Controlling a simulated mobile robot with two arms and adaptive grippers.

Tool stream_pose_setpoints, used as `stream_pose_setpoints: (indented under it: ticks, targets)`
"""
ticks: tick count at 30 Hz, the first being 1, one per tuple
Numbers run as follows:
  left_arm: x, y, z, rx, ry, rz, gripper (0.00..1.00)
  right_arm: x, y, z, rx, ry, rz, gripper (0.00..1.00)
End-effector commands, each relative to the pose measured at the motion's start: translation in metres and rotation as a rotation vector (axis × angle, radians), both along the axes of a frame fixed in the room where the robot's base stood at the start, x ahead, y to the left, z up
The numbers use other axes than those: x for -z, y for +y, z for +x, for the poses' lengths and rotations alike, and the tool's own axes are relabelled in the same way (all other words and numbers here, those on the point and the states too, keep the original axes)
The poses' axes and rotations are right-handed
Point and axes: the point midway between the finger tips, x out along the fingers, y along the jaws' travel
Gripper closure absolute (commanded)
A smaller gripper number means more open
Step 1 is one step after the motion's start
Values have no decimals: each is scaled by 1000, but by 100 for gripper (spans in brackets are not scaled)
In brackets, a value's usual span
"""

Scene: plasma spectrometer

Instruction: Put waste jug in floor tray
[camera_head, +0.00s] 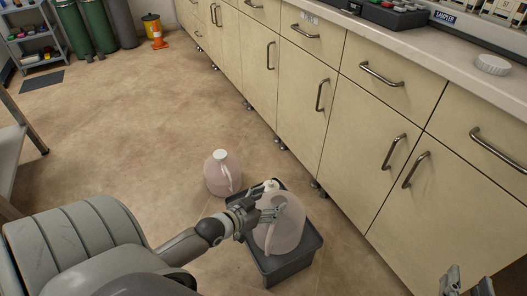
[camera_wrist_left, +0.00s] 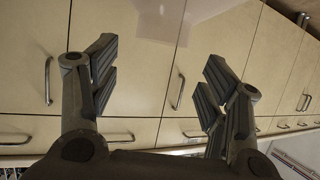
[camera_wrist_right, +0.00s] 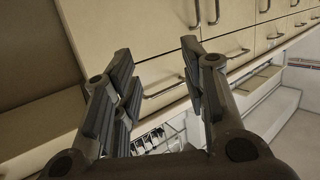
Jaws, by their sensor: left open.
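A translucent pale jug (camera_head: 284,230) with a white cap is at the dark grey floor tray (camera_head: 281,270), its lower part within the tray's outline. Whether it rests fully on the tray bottom is hidden. A second jug (camera_head: 222,176), with pinkish contents and a white cap, stands on the floor behind the tray. My left gripper (camera_head: 272,213) is at the upper left side of the jug in the tray. Its fingers are apart in the left wrist view (camera_wrist_left: 160,75). My right gripper (camera_head: 467,284) is at the bottom right, open and empty in the right wrist view (camera_wrist_right: 155,80).
Beige cabinets (camera_head: 340,110) with metal handles run along the right, close to the tray. A white countertop (camera_head: 440,45) lies above them. The floor (camera_head: 130,120) at left is clear.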

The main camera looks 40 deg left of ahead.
Motion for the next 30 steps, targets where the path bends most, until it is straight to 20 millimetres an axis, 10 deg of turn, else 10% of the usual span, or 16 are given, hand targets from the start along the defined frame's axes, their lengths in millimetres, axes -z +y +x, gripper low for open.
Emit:
stream_pose_setpoints:
  ticks: [10,21,30]
  targets:
    - [-11,-7,-19,10,1,-3,30,29,-7,-12,10,160,-39,60]
    - [-120,-159,-37,137,-4,-1,30,30,-8,-13,11,165,-40,60]
    - [-169,-178,-49,119,-14,10,30,30,-7,-13,11,164,-40,60]
